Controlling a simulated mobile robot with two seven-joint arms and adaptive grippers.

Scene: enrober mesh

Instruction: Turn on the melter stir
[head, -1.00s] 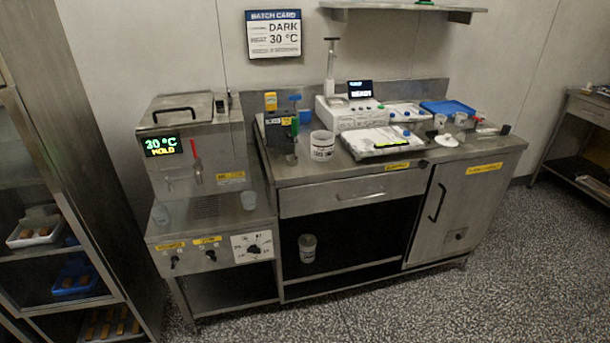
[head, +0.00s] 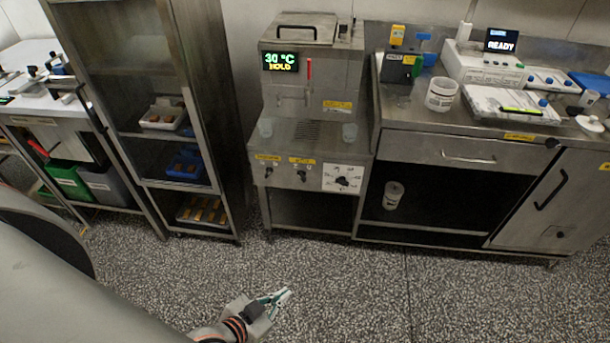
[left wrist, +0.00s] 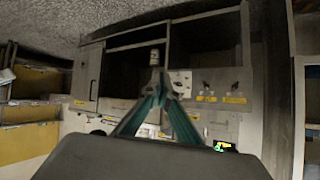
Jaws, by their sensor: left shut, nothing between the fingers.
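The melter (head: 312,75) is a steel machine with a lit display (head: 281,61) reading 30 °C HOLD and a red-handled lever (head: 309,70). Its front panel has a left black knob (head: 268,172), a second black knob (head: 302,176) and a dial (head: 343,180) on a white plate. Yellow labels sit above the two knobs; their words are too small to read surely. My left gripper (head: 284,295) is shut and empty, low over the floor in front of the melter, apart from it. In the left wrist view the closed fingertips (left wrist: 157,72) point toward the upside-down panel. My right gripper is not visible.
A steel rack (head: 190,228) with trays stands left of the melter. A bench (head: 440,143) with a scale stands to the right, and a white tub (head: 393,195) is on its lower shelf. The floor ahead is clear.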

